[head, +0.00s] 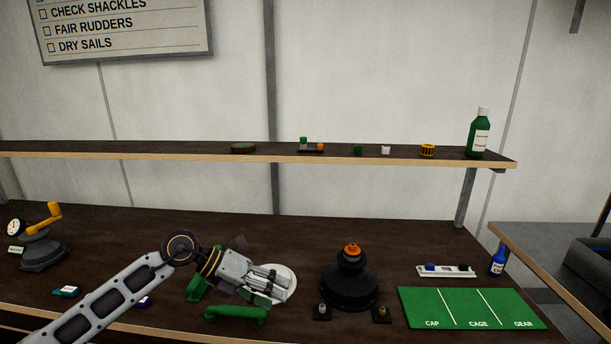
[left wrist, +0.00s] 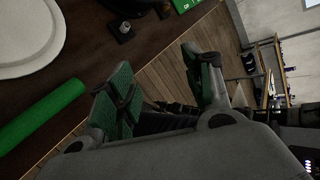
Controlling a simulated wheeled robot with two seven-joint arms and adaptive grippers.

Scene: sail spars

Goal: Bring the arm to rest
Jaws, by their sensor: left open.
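My left arm comes in from the lower left in the head view. My left gripper (head: 268,284) hangs over the bench, in front of a white round disc (head: 290,278) and above green cradle-like supports (head: 236,314). In the left wrist view, my left gripper (left wrist: 162,84) shows its two green-padded fingers spread apart with nothing between them. The white disc (left wrist: 30,35) and a green bar (left wrist: 40,112) lie to the left there. My right gripper is not in view.
A black stepped stand (head: 349,284) with an orange top is right of my gripper. A green mat (head: 472,309) marked CAP, CAGE and GEAR lies further right. A crank device (head: 40,248) stands far left. The shelf (head: 200,153) holds small parts and a green bottle (head: 479,134).

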